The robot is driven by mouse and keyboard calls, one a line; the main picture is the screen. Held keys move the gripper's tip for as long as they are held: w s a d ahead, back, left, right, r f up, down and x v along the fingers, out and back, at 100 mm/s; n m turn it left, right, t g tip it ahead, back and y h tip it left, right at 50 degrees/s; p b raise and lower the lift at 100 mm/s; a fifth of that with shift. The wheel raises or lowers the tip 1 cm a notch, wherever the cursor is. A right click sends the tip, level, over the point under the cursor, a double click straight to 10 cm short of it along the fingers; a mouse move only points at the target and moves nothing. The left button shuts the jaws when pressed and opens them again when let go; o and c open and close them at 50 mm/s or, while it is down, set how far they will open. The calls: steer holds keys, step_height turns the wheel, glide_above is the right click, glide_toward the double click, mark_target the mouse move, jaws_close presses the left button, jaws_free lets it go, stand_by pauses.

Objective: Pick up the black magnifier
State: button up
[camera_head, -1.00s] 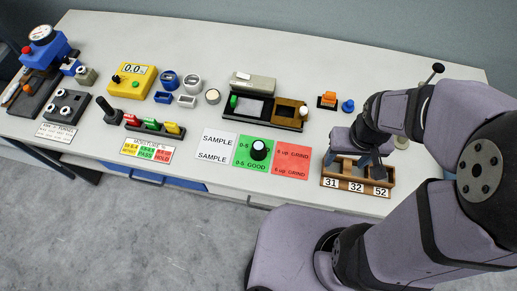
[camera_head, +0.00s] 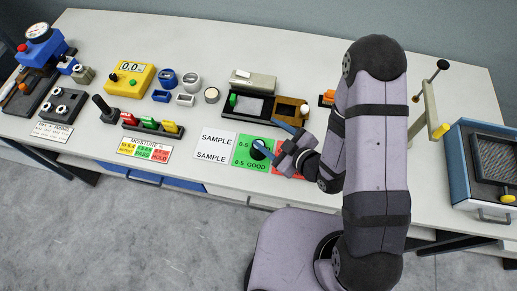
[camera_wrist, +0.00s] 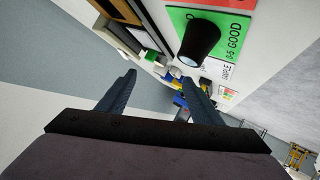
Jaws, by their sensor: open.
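The black magnifier (camera_head: 257,154) is a short dark cylinder standing on the green card (camera_head: 243,158) marked 0-5 GOOD. In the wrist view the magnifier (camera_wrist: 202,37) shows a pale lens face at its near end, and it lies above and to the right of the fingers. My gripper (camera_head: 268,136) is open and empty, its fingers spread above the cards. One finger overlaps the magnifier in the head view and hides part of it; I cannot tell whether they touch. The gripper (camera_wrist: 153,76) shows nothing between its fingers in the wrist view.
A white SAMPLE card (camera_head: 213,146) lies left of the green one. A black tray with a wooden part (camera_head: 288,109) stands behind. A yellow meter (camera_head: 130,80) and a blue-sided box (camera_head: 457,170) stand farther off. My arm hides the bench to the right.

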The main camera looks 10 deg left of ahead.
steer(key=shift+s+a+f+y+b, duration=0.5)
steer(key=shift+s+a+f, duration=0.1)
steer(key=shift+s, duration=0.25)
steer(key=f+m+b, duration=0.1)
steer(key=f, duration=0.1)
steer(key=s+f+m+b, duration=0.1)
steer(key=f+m, duration=0.1)
steer(key=shift+d+f+m+b, duration=0.1)
steer(key=shift+m+b, duration=0.2)
steer(key=shift+b, duration=0.05)
steer(key=shift+d+f+m+h, duration=0.15)
steer(key=shift+f+m+h, duration=0.15)
steer(key=shift+f+m, duration=0.1)
steer(key=shift+b+x, duration=1)
steer(key=shift+x, duration=0.05)
steer(key=shift+w+a+f+p, duration=0.1)
steer(key=shift+w+a+p, duration=0.3)
steer(key=shift+a+p, duration=0.3)
steer(key=shift+p+x, duration=0.75)
steer(key=shift+x, duration=1.05)
steer(key=shift+f, duration=0.1)
steer(key=shift+c, duration=0.4)
steer(key=c, duration=1.1)
steer(key=shift+o, duration=0.2)
